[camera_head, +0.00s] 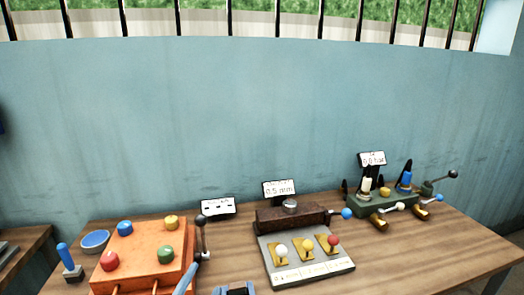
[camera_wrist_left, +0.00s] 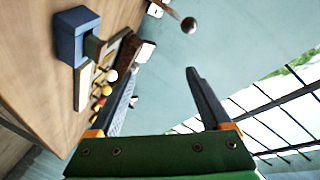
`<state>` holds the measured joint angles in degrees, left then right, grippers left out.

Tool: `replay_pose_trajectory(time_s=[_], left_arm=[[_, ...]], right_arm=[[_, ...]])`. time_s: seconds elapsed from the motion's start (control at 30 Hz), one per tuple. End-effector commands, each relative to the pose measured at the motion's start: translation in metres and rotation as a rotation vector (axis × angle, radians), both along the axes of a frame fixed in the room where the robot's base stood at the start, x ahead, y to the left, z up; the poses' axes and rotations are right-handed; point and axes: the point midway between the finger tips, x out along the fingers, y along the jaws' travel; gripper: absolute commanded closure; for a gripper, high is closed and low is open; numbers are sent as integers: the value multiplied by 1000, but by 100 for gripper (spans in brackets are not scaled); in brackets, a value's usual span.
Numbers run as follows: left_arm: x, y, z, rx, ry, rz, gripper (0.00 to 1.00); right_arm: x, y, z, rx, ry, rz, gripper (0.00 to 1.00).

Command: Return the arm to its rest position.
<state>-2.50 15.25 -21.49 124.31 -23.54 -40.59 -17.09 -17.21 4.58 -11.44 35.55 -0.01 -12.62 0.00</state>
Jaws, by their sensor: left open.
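My left gripper (camera_wrist_left: 160,85) shows in the left wrist view, with a green palm, orange finger bases and two dark fingers set well apart. It is open, with nothing between the fingers. The near finger partly covers the panel with white, yellow and red knobs (camera_wrist_left: 104,90). In the head view I cannot make out the left gripper for certain. My right gripper is in neither view.
The wooden table (camera_head: 420,235) holds an orange box (camera_head: 142,255) with coloured knobs, a black-ball lever (camera_head: 201,219), a grey three-knob panel (camera_head: 310,270), a blue box (camera_head: 235,291) and a green valve block (camera_head: 385,202). A blue wall stands behind.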

Motion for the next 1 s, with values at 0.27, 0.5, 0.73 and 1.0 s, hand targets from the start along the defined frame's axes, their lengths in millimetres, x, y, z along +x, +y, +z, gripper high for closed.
replay_pose_trajectory(time_s=[0.27, 0.5, 0.73, 1.0], left_arm=[[-119, 41, -134, -394, 689, 338, 19], [-224, 43, -176, -550, 1088, 546, 19], [-226, 41, -249, -539, 1161, 573, 19], [-259, 44, -359, -506, 1230, 587, 19]], right_arm=[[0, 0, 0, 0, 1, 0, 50], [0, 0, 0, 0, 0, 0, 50], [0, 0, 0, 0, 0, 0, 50], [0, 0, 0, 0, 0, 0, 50]])
